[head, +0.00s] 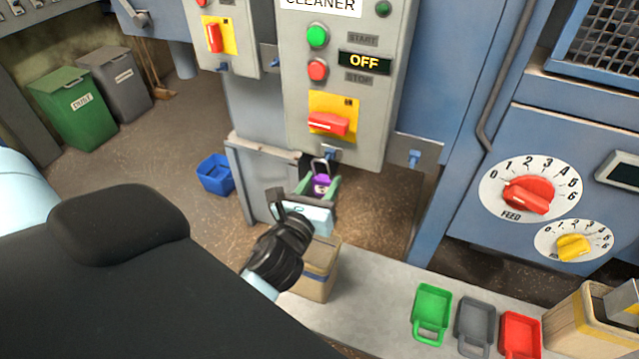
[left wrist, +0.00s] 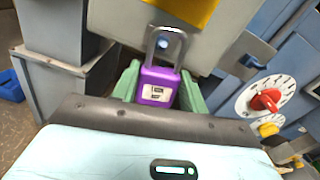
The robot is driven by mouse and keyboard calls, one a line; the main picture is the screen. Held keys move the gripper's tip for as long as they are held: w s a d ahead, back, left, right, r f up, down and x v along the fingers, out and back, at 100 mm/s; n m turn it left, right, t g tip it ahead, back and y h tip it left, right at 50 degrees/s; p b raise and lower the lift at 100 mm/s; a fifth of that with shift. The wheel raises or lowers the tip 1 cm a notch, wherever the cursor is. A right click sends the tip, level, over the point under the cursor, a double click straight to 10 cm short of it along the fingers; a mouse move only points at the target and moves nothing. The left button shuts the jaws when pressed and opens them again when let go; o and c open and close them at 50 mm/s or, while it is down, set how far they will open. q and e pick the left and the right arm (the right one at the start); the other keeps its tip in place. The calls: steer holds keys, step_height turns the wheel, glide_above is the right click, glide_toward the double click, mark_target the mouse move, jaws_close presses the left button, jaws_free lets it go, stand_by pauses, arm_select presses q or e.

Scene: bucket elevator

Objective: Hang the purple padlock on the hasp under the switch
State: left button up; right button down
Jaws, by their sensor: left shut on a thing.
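The purple padlock (head: 322,184) is upright, its grey shackle on top, just below the grey control panel. It also shows in the left wrist view (left wrist: 158,88). My left gripper (head: 320,187) is shut on the padlock's body, with a green finger on each side. The red switch (head: 328,124) sits on a yellow plate low on the panel. The small blue hasp (head: 331,153) is under it at the panel's lower edge. In the left wrist view the hasp (left wrist: 163,43) shows within the shackle's outline. I cannot tell whether the shackle is around it or in front. My right gripper is not in view.
A cardboard box (head: 318,268) stands on the bench (head: 375,298) below my left gripper. Green (head: 432,309), grey (head: 475,324) and red (head: 520,334) scoop-like trays lie to the right, near a wooden box (head: 590,330). Another panel with a red switch (head: 214,38) is at upper left.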

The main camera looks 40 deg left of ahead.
mark_target(325, 176)
arm_select(q)
steer(key=shift+w, duration=0.15)
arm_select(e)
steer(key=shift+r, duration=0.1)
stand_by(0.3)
arm_select(q)
steer(key=shift+p+x, duration=0.4)
steer(key=shift+x, duration=1.2)
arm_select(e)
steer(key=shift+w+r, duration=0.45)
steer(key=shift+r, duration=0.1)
arm_select(q)
steer(key=shift+f+b, duration=0.4)
steer(key=shift+f, duration=0.4)
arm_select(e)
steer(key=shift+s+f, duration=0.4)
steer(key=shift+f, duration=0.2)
arm_select(q)
steer(key=o, duration=1.1)
